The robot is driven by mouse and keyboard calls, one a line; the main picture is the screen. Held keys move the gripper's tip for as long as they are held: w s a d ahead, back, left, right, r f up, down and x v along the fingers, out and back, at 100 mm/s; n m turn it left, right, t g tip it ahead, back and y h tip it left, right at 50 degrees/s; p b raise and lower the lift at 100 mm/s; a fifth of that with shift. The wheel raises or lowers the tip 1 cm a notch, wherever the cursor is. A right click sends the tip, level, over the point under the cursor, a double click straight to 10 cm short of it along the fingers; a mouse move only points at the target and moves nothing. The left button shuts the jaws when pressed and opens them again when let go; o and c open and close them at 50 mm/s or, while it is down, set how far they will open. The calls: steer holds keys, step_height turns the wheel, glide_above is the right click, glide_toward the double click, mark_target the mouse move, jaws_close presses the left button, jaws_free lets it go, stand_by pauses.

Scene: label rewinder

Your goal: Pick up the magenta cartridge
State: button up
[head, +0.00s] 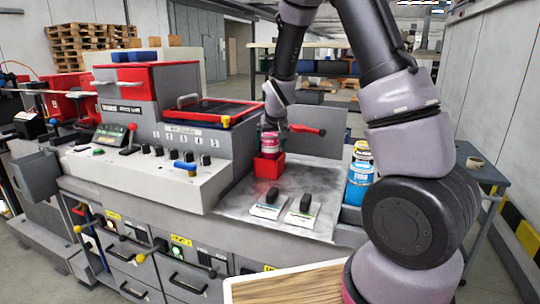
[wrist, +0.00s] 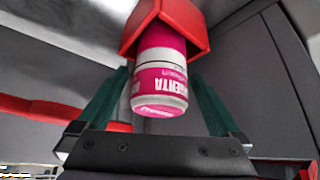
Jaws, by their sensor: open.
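The magenta cartridge (wrist: 160,75) is a pink and white cylinder lettered "MAGENTA". In the wrist view its one end sits in a red square holder (wrist: 190,22) and its other end points toward my gripper. My gripper (wrist: 158,88) is open, with one dark green finger on each side of the cartridge; gaps show between fingers and cartridge. In the head view the cartridge (head: 269,143) stands upright in the red holder (head: 268,166) on the grey worktop. My gripper (head: 272,118) is just above and around it there, partly hidden by my wrist.
A red-handled lever (head: 308,130) is close to the right of my gripper. Two black-handled plates (head: 302,210) lie in front of the holder. The machine's control panel (head: 150,175) is at left.

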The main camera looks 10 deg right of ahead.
steer(key=shift+w+f, duration=0.25)
steer(key=shift+f, duration=0.25)
steer(key=shift+r, duration=0.1)
jaws_close()
